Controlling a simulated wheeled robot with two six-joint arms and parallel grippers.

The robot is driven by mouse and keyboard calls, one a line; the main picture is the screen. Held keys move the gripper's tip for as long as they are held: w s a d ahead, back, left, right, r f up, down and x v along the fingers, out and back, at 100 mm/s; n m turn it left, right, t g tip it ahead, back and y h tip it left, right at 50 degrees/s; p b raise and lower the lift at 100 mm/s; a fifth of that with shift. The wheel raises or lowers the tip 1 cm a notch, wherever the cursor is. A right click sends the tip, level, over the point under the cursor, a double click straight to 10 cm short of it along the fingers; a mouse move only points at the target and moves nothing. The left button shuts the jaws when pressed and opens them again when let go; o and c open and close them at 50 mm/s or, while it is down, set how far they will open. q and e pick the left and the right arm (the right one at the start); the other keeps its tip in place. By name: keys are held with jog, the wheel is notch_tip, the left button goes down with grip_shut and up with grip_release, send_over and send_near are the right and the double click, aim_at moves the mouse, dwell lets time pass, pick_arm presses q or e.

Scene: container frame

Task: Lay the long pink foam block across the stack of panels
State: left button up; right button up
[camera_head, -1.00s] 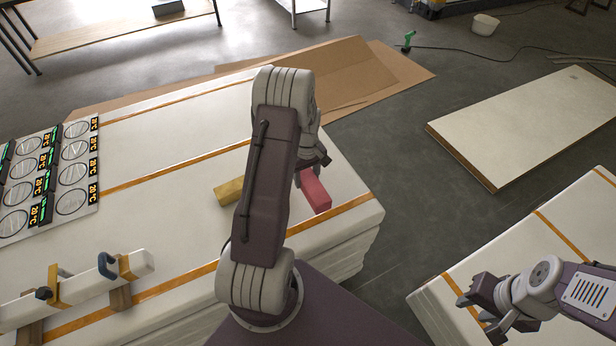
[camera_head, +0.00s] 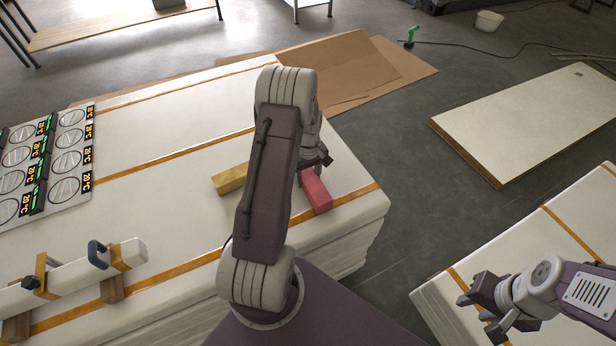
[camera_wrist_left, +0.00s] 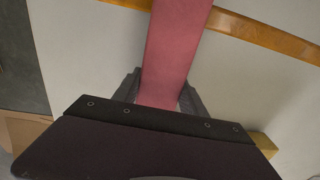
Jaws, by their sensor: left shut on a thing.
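The long pink foam block (camera_head: 317,192) is at the near right part of the large white panel stack (camera_head: 190,225), its near end over an orange strap. My left gripper (camera_head: 318,160) is shut on its far end, partly hidden by my arm. In the left wrist view the block (camera_wrist_left: 175,50) runs away between the two fingers and over the strap. I cannot tell whether it touches the panel or hangs just above it. My right gripper (camera_head: 472,316) is open and empty over the right panel stack (camera_head: 570,215).
A yellow block (camera_head: 230,178) lies left of my left arm. A clamped white bar (camera_head: 75,284) on wooden blocks and a sheet of round gauges (camera_head: 50,160) lie farther left. Cardboard (camera_head: 350,75) and a single panel (camera_head: 535,120) lie on the floor.

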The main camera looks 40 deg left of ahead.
aim_at(308, 175)
pick_arm(q)
jog(key=shift+f+b, duration=0.3)
jog(key=shift+f, duration=0.2)
jog(key=o, duration=1.4)
notch_tip(308, 175, up, 9)
jog(key=shift+r, duration=0.1)
